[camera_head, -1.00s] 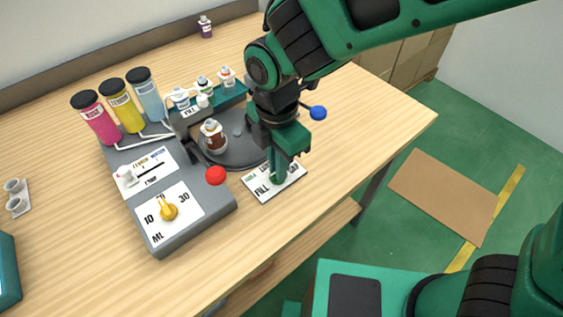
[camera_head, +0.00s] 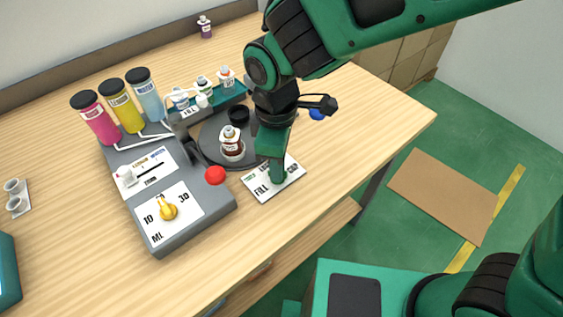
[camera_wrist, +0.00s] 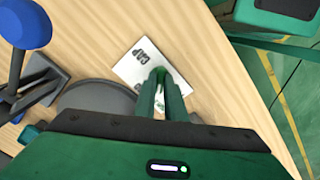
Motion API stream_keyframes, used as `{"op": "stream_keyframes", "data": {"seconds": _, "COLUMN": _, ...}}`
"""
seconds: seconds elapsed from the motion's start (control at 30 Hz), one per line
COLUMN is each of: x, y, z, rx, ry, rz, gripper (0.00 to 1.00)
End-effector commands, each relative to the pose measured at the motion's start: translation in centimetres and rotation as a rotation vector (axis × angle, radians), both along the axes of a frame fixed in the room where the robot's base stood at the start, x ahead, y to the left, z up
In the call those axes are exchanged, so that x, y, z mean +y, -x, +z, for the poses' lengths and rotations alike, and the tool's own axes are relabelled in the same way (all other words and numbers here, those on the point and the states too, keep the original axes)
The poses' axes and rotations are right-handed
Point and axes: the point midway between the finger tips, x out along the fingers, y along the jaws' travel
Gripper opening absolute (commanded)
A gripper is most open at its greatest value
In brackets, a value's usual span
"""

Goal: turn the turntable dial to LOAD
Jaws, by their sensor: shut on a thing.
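The white dial plate (camera_head: 262,193) lies on the table at the front of the grey round turntable (camera_head: 210,135). FILL is readable on it in the head view, and CAP shows on the plate in the wrist view (camera_wrist: 135,62). My gripper (camera_head: 277,181) points down over the plate and is shut on the dial knob. The knob is mostly hidden between the fingers, which also show in the wrist view (camera_wrist: 162,88). I cannot read where the dial points. A bottle with dark red liquid (camera_head: 232,146) stands upright on the turntable, left of my gripper.
The grey dispenser base (camera_head: 190,230) with a yellow knob (camera_head: 168,209) and a red ball (camera_head: 215,175) lies to the left. Several small bottles stand on a teal rack (camera_head: 235,92) behind. A blue ball (camera_wrist: 25,22) is near my wrist. Table front right is clear.

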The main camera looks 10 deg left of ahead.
Motion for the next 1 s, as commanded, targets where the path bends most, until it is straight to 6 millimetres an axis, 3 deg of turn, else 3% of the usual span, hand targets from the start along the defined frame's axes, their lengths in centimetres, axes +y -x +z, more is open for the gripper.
{"op": "stream_keyframes", "data": {"seconds": 0.5, "x": 0.18, "y": -0.09, "z": 0.00, "rx": -0.001, "ry": -0.004, "rz": -0.460, "gripper": 0.00}}
{"op": "stream_keyframes", "data": {"seconds": 1.0, "x": 0.23, "y": -0.17, "z": 0.03, "rx": -0.003, "ry": -0.006, "rz": -0.676, "gripper": 0.00}}
